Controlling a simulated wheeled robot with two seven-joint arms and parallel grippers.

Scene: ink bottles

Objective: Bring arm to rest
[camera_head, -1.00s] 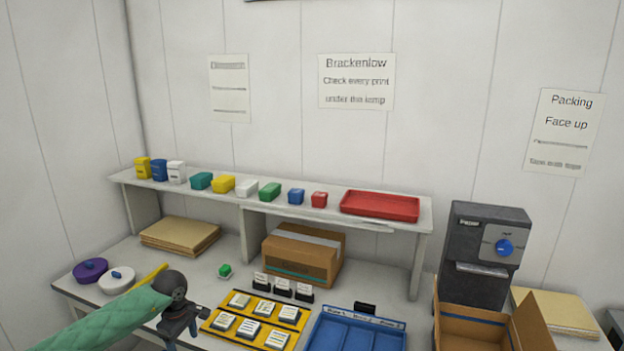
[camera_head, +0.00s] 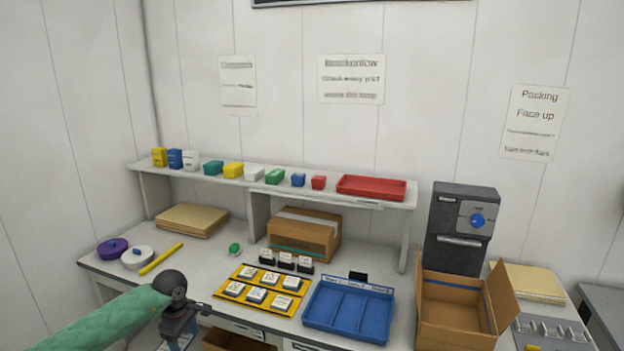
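My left arm, in a green sleeve, comes in from the lower left. Its dark wrist leads down to my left gripper (camera_head: 180,338), which hangs in front of the table's front edge, left of the yellow tray (camera_head: 222,293). Its fingertips are too small and cut off by the picture's lower edge to show whether they are open or what they hold. My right arm and gripper are not in view. The yellow tray holds several white-topped blocks, with three more standing behind it. A blue compartment tray (camera_head: 345,309) beside it looks empty.
A small green item (camera_head: 235,248) lies on the table (camera_head: 205,262). Purple (camera_head: 112,248) and white (camera_head: 137,257) round items sit at left. A shelf with several bottles and boxes and a red tray (camera_head: 372,187) stands behind. An open carton (camera_head: 450,335) stands at right.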

